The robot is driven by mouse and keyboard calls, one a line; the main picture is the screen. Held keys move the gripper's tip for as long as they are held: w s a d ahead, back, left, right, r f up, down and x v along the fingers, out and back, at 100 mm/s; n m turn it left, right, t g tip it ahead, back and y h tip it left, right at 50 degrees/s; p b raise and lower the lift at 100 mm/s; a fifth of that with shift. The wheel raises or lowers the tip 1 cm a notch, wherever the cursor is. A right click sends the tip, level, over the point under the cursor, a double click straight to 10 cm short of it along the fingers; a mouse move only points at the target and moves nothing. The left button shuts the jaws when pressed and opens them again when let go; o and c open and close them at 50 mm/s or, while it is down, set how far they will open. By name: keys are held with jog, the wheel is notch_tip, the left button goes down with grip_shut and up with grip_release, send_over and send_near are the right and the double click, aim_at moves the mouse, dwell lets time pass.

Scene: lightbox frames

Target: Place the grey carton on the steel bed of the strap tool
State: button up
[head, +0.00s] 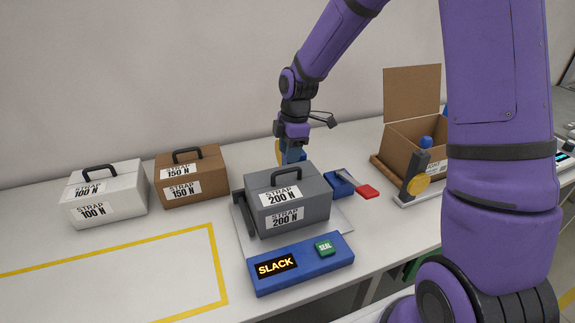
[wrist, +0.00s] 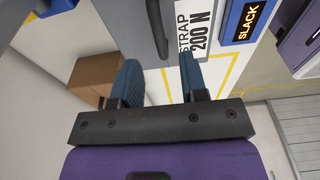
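The grey carton (head: 318,200), labelled STRAP 200 N and with a dark handle on top, sits upright on the steel bed (head: 243,235) of the strap tool. The tool's blue front panel (head: 312,277) reads SLACK and has a green SEAL button (head: 324,247). A red-tipped lever (head: 367,191) stands out at the right. My gripper (head: 291,155) is just behind the carton, its fingertips partly hidden there. In the wrist view my gripper (wrist: 160,75) has its two blue fingers apart with nothing between them. The grey carton (wrist: 120,28) shows beyond them.
A white carton (head: 105,193) and a brown carton (head: 191,176) stand at the left. A yellow-outlined area (head: 120,275) in front of them is empty. An open cardboard box (head: 410,105) is at the back right, beside a blue-topped device (head: 420,170).

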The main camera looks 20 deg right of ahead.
jog(key=s+d+r+m+t+h, duration=0.1)
jog(key=s+d+r+m, duration=0.1)
jog(key=s+r+m, duration=0.6)
jog(key=s+d+r+m+t+h, duration=0.1)
jog(key=s+d+r+t, duration=0.1)
jog(key=s+r, duration=0.65)
jog(key=s+d+r+m+t, duration=0.2)
jog(key=s+r+m, duration=0.4)
jog(key=s+m, duration=0.3)
jog(key=s, duration=0.4)
jog(key=shift+r+y, duration=0.2)
jog(key=shift+y, duration=0.1)
jog(key=shift+w, duration=0.1)
